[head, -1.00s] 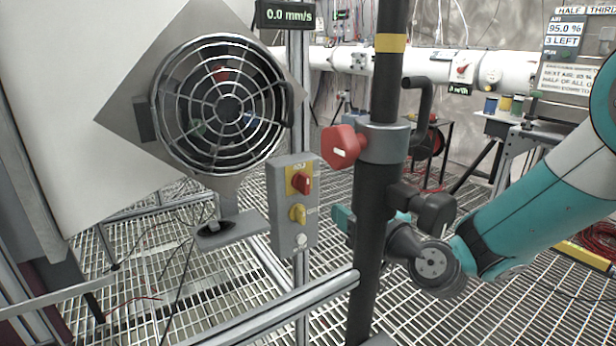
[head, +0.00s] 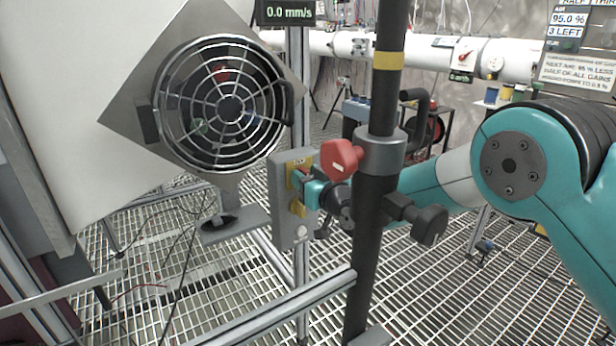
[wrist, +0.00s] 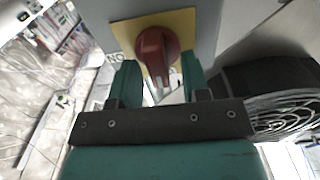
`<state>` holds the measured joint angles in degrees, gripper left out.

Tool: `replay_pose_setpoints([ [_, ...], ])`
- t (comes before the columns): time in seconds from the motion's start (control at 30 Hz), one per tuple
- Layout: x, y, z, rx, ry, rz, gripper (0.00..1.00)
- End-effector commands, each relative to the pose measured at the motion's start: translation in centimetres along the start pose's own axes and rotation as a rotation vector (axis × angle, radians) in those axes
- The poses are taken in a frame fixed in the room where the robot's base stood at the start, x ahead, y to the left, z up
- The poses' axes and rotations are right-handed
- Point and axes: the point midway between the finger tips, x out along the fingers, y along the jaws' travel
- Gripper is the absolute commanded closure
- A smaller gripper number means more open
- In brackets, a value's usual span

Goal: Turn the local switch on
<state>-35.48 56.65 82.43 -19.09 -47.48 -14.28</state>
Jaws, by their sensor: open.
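The switch box (head: 291,222) is a grey box on an upright metal post, right of the caged fan. In the wrist view its red rotary switch (wrist: 156,50) sits on a yellow plate (wrist: 186,22). The switch shows between the two teal fingers of my gripper (wrist: 158,82), just ahead of their tips. The fingers are open, one on each side. In the head view my gripper (head: 308,190) reaches the box from the right and hides most of the red switch.
A black vertical pole (head: 365,250) with a red clamp knob (head: 341,159) stands in front of my arm, close to it. The caged fan (head: 222,105) is left of the box. A readout (head: 287,12) above shows 0.0 mm/s. A metal rail (head: 270,315) crosses low in front.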

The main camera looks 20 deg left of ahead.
Motion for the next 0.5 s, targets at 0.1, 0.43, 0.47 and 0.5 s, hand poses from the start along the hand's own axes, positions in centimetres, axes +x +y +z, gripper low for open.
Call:
replay_pose_setpoints([
  [0.1, -0.01, -0.01, 0.01, 0.0, 0.0, 0.0, 0.57],
  [0.43, -0.04, -0.02, 0.0, 0.0, 0.0, -0.001, 1.0],
  [0.47, -0.04, -0.02, 0.0, 0.001, 0.0, -0.001, 1.0],
  [0.5, -0.04, -0.02, 0.0, 0.003, 0.0, -0.001, 1.0],
])
